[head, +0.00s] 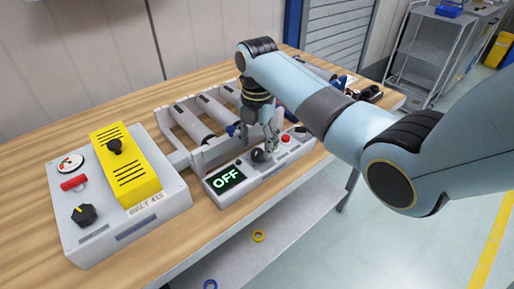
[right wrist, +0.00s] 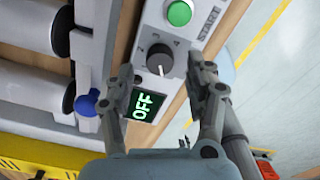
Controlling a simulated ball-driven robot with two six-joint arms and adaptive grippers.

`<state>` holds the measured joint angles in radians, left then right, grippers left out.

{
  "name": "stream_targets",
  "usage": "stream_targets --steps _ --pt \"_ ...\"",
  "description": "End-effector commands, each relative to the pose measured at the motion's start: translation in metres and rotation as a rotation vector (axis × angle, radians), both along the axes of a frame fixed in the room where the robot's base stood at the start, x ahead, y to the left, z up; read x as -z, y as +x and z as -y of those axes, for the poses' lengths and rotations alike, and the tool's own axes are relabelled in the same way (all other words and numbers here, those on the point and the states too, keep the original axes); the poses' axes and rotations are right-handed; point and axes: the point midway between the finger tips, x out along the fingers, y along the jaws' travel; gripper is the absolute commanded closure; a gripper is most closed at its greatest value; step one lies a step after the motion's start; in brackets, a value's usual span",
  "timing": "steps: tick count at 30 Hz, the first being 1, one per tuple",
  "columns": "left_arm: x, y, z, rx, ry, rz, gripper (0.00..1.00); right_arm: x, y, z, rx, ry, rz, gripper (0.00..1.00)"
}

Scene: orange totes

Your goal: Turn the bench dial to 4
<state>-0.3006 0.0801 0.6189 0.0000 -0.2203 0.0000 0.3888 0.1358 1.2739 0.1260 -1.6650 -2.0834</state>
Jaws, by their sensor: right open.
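The bench dial is a dark round knob (right wrist: 159,60) with a pale pointer line, on a light grey panel in the right wrist view. It also shows, partly covered, in the head view. My right gripper (head: 260,146) is over the dial, pointing down. In the right wrist view its open fingers (right wrist: 164,76) stand on either side of the dial, with gaps visible. Contact cannot be told. My left gripper is out of view.
A green START button (right wrist: 180,13) sits beyond the dial. A blue ball knob (right wrist: 87,104) and rollers (head: 192,124) lie beside the panel. A grey box (head: 150,218) with a yellow cover (head: 126,165) and another black knob (head: 84,214) stands on the left.

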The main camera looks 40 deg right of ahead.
Motion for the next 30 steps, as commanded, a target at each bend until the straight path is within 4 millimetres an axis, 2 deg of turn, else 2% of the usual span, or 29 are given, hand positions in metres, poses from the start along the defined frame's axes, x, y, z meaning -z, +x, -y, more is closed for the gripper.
stream_targets --steps 3,6,15,27,28,30 --pt "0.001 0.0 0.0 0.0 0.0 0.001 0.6 0.016 0.0 0.0 0.001 0.0 -0.001 0.46" --pt "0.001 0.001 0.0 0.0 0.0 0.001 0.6 0.023 0.0 0.0 0.001 0.0 0.0 0.46" --pt "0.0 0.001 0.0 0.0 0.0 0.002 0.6 0.025 0.0 0.0 0.001 0.0 0.001 0.46" --pt "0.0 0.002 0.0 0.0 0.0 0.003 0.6 0.025 0.0 0.0 0.001 0.0 0.001 0.97" --pt "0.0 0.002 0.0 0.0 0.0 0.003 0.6 0.025 0.0 0.0 0.001 0.0 0.001 1.0" --pt "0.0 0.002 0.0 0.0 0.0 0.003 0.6 0.025 0.0 0.0 0.002 0.0 0.0 1.0"
